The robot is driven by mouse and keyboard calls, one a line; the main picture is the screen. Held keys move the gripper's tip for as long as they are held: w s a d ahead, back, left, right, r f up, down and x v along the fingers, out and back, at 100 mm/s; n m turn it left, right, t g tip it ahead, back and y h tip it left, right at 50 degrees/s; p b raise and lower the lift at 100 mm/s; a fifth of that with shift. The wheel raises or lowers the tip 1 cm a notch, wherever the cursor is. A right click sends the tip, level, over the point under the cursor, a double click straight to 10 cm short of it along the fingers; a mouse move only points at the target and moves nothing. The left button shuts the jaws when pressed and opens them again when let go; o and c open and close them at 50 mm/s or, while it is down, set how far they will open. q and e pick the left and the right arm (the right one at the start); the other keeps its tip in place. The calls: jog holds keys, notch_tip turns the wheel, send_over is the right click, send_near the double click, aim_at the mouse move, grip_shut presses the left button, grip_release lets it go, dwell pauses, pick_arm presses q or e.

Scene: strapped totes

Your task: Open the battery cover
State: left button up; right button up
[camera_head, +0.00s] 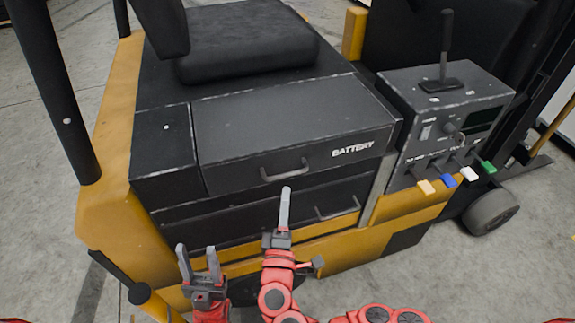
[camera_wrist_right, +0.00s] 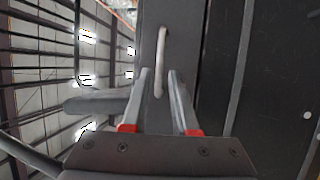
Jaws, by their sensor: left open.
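The battery cover (camera_head: 290,122) is a dark grey, box-like lid below the seat, with white "BATTERY" lettering on its front. It looks closed. Its handle (camera_head: 284,172) is a small bar on the front face. My right gripper (camera_head: 286,190) is just below the handle, seen edge-on in the head view. In the right wrist view, its two fingers are apart and the pale handle (camera_wrist_right: 161,50) shows between and beyond the tips. I cannot tell whether they touch it. My left gripper (camera_head: 196,248) is open and empty, lower and further left, apart from the cover.
The black seat (camera_head: 250,45) stands above and behind the cover. A lower dark panel with another handle (camera_head: 338,212) is beneath it. A control console (camera_head: 440,95) with a lever and coloured tabs is at right. A dark post (camera_head: 60,90) rises at left.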

aim_at(287, 175)
jog(key=p+x, duration=0.2)
jog(key=x, duration=0.5)
jog(key=shift+w, duration=0.25)
grip_shut()
dwell(1.1)
